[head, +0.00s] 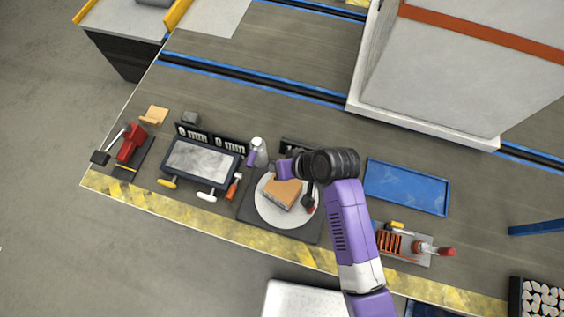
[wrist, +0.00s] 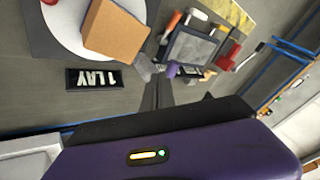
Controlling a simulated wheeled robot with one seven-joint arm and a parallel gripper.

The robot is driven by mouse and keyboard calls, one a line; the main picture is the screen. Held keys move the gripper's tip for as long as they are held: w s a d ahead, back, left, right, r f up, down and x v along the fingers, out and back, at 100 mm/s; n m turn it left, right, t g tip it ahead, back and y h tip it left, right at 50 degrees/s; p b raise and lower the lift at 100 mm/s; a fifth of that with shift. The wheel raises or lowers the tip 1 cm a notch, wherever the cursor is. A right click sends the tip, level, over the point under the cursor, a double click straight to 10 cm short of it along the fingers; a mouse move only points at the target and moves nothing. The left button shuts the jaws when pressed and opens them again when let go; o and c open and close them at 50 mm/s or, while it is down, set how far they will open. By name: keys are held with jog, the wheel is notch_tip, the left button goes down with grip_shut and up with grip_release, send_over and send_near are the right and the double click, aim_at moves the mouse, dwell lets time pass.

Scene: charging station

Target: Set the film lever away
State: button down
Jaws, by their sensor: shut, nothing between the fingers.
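My gripper (wrist: 156,88) is shut and empty; its dark fingers point into the wrist view from below, near the grey plate's edge. A small purple piece (wrist: 172,69) and a grey piece (wrist: 145,68) show just beyond the fingertips; I cannot tell whether they touch. No lever is marked as the film lever. Handles near the framed panel (head: 202,163) are orange (head: 234,186), white (head: 206,196) and yellow (head: 167,183). A red handle (head: 130,145) with a black-ended rod stands at the far left. My arm hides part of the turntable's right side.
A tan box (head: 283,193) sits on the white round turntable (head: 270,216). A "1 LAY" sign (wrist: 95,78) lies beside it. A blue tray (head: 407,187) and an orange-slotted rack (head: 389,243) are to the right. A large pale cabinet (head: 440,90) stands behind.

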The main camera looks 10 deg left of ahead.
jog(key=shift+s+d+r, duration=0.25)
jog(key=shift+r, duration=0.25)
jog(key=shift+s+d+r, duration=0.2)
jog(key=shift+s+r, duration=0.05)
jog(key=shift+r, duration=0.3)
jog(key=shift+s+d+r, duration=0.25)
jog(key=shift+r, duration=0.25)
